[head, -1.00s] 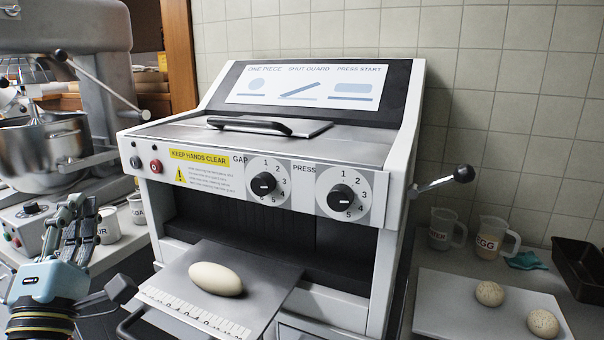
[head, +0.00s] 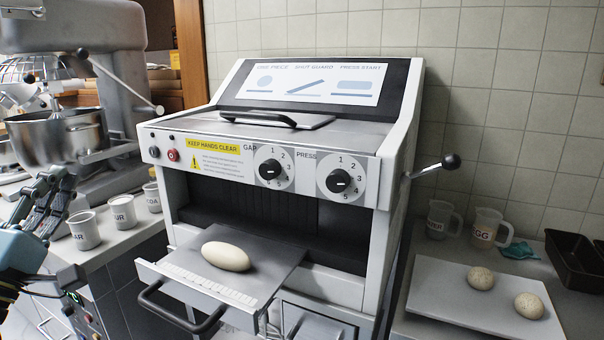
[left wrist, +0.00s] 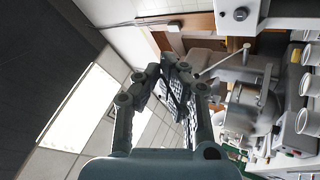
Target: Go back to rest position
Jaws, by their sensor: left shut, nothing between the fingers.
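My left gripper (head: 42,205) is at the left edge of the head view, in front of the mixer and left of the mugs. In the left wrist view my left gripper (left wrist: 172,82) is shut with nothing between its fingers. My right gripper is in neither view. A pale oval dough piece (head: 226,256) lies on the grey pulled-out tray (head: 275,250) of the white dough machine (head: 395,220), well away from my left gripper.
A stand mixer with a steel bowl (head: 58,138) stands at the left. Several labelled mugs (head: 85,230) stand on the counter beside it. At the right are a lever knob (head: 451,161), an egg jug (head: 486,228), a dark tin (head: 575,258) and a white board (head: 440,290) with two speckled dough balls.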

